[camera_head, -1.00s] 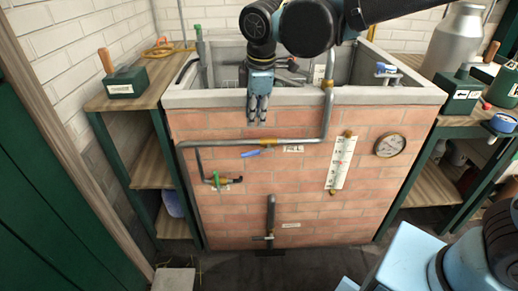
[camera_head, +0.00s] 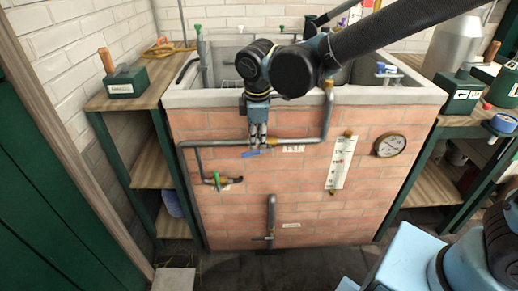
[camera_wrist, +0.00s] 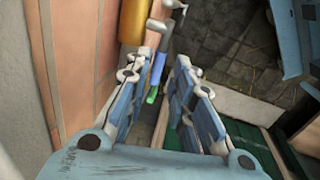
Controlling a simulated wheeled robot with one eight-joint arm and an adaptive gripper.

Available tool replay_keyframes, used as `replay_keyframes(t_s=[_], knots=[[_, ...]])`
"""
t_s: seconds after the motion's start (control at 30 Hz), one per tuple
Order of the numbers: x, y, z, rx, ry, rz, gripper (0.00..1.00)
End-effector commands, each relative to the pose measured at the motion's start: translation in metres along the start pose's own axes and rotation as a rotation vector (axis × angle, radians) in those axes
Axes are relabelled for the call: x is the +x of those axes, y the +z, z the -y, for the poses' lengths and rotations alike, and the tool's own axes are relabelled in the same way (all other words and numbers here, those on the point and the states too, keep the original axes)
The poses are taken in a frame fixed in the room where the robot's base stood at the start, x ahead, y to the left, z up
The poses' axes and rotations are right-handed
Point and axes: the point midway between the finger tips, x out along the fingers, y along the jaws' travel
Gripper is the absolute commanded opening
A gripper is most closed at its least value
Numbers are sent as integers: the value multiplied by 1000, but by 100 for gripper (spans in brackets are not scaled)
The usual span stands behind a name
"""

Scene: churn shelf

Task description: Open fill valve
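The fill valve is a blue lever (camera_head: 256,153) on the grey pipe (camera_head: 225,142) along the tub's brick front, just left of the label "FILL" (camera_head: 293,148). The lever lies nearly level along the pipe. My gripper (camera_head: 257,143) points down in front of the pipe, right at the lever in the head view. In the wrist view my gripper (camera_wrist: 156,70) has its fingers apart, with the blue lever (camera_wrist: 157,68) showing in the gap beyond the tips. Whether a finger touches it, I cannot tell.
A green-handled valve (camera_head: 217,180) sits lower left on the pipe. A thermometer plate (camera_head: 341,163) and a round gauge (camera_head: 390,145) are on the bricks to the right. A lower drain pipe (camera_head: 271,215) stands below. Shelves flank the tub; the floor in front is mostly clear.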

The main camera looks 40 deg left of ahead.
Motion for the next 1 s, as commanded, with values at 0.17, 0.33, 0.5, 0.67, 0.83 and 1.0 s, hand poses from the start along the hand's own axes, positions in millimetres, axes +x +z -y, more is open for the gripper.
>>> replay_keyframes(t_s=[0.17, 0.33, 0.5, 0.67, 0.83, 1.0], knots=[[30, 0, 0, 0, 0, 0, 22], [49, 0, 0, 1, 0, 0, 22], [57, 0, 0, 1, 0, 0, 22], [58, 0, 0, 1, 0, 0, 22], [58, 0, 0, 0, 0, 0, 11], [58, 0, 0, 0, 0, 0, 0]])
